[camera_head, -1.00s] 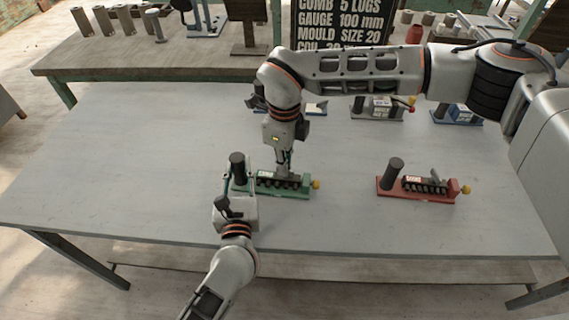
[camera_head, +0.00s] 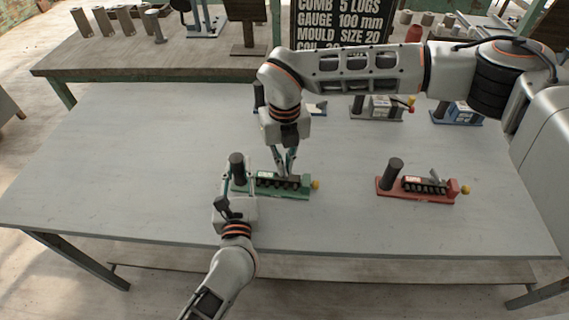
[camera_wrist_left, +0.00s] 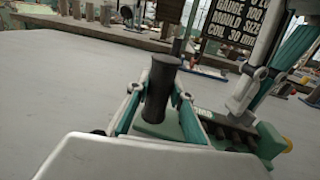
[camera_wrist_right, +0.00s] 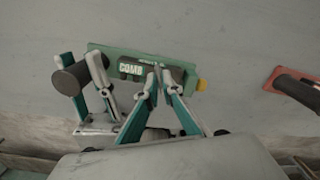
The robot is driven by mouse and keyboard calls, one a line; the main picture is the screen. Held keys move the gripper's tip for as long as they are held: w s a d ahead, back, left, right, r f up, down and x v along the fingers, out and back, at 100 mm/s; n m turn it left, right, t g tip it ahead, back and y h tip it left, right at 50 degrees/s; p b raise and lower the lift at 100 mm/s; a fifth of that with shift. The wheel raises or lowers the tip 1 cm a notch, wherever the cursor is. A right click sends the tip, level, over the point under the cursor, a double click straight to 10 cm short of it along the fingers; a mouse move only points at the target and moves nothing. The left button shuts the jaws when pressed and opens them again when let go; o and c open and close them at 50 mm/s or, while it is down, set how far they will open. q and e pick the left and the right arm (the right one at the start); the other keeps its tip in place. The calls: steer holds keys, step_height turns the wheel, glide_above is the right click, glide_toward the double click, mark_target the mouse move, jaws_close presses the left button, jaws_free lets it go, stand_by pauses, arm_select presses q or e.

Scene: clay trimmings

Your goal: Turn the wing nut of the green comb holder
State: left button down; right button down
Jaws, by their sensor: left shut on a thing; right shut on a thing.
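The green comb holder (camera_head: 298,195) lies on the grey table, with a dark upright post (camera_head: 237,160) at its left end and a yellow knob (camera_head: 315,184) at its right end. My left gripper (camera_head: 237,178) is shut around the post; the left wrist view shows a finger on each side of the post (camera_wrist_left: 160,85). My right gripper (camera_head: 286,174) points down onto the holder's top, right of the COMB label (camera_wrist_right: 130,69). In the right wrist view its fingertips (camera_wrist_right: 162,70) are close together on a small part, apparently the wing nut, mostly hidden between them.
A red holder (camera_head: 388,194) of the same kind stands to the right. A grey holder (camera_head: 375,114) and a blue one (camera_head: 462,115) stand at the back right. A sign (camera_head: 345,25) stands behind. The table's left part is clear.

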steer(key=shift+m, duration=0.9)
steer(key=c, duration=2.2)
jaws_free()
steer(key=shift+r, duration=0.1)
step_height(320, 180, up, 12)
steer(key=shift+f, duration=0.1)
arm_select(q)
steer(key=c, duration=1.7)
jaws_free()
